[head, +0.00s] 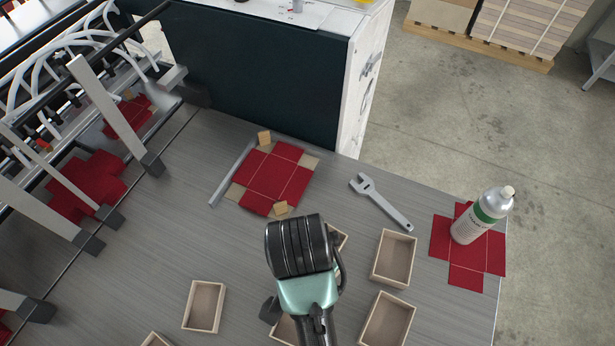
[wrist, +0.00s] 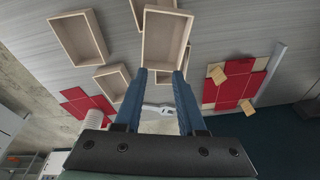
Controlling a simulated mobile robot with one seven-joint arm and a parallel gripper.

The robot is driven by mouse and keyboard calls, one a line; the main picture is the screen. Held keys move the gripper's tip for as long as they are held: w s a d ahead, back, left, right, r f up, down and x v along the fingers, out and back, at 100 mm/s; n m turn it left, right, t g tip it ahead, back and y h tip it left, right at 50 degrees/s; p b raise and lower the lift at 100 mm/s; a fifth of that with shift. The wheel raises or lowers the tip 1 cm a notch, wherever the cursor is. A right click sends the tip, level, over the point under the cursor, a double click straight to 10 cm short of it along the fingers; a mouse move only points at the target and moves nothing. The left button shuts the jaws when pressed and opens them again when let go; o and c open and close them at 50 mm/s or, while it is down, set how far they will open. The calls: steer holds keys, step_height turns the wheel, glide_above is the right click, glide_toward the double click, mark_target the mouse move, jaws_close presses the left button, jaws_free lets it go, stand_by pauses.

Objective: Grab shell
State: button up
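The shells look like open, pale wooden boxes. In the wrist view my gripper (wrist: 161,72) is open, with its two blue fingers apart. One shell (wrist: 166,36) lies just beyond the fingertips, its end wall lined up between them; I cannot tell whether they touch. Another shell (wrist: 80,38) lies to its left, and a smaller-looking one (wrist: 112,82) beside the left finger. In the head view my wrist hides the fingertips and covers parts of some shells. Clear shells there are at right (head: 393,258), lower right (head: 386,322) and lower left (head: 204,306).
On the grey table (head: 150,265) are a red wrap sheet with two wooden blocks (head: 273,180), a grey wrench (head: 382,202), and a bottle (head: 482,215) on another red sheet (head: 467,277). Machine rails (head: 115,115) stand at left. A dark panel (head: 250,75) rises behind.

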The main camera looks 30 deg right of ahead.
steer(key=shift+g, duration=0.4)
steer(key=f+b, duration=0.1)
steer(key=f, duration=0.1)
steer(key=s+f+b, duration=0.1)
steer(key=f, duration=0.2)
steer(key=d+f+b, duration=0.1)
steer(key=f, duration=0.1)
steer(key=shift+s+f, duration=0.25)
steer(key=shift+s, duration=0.1)
steer(key=shift+s+d+f+p, duration=0.15)
steer(key=shift+f+p, duration=0.1)
steer(key=shift+f, duration=0.7)
steer(key=shift+d+f+p, duration=0.2)
steer(key=shift+f+p, duration=0.05)
steer(key=shift+f, duration=0.75)
steer(key=shift+s+d+f+p, duration=0.15)
steer(key=shift+f+p, duration=0.1)
steer(key=shift+f, duration=0.7)
steer(key=shift+w, duration=0.1)
jaws_close()
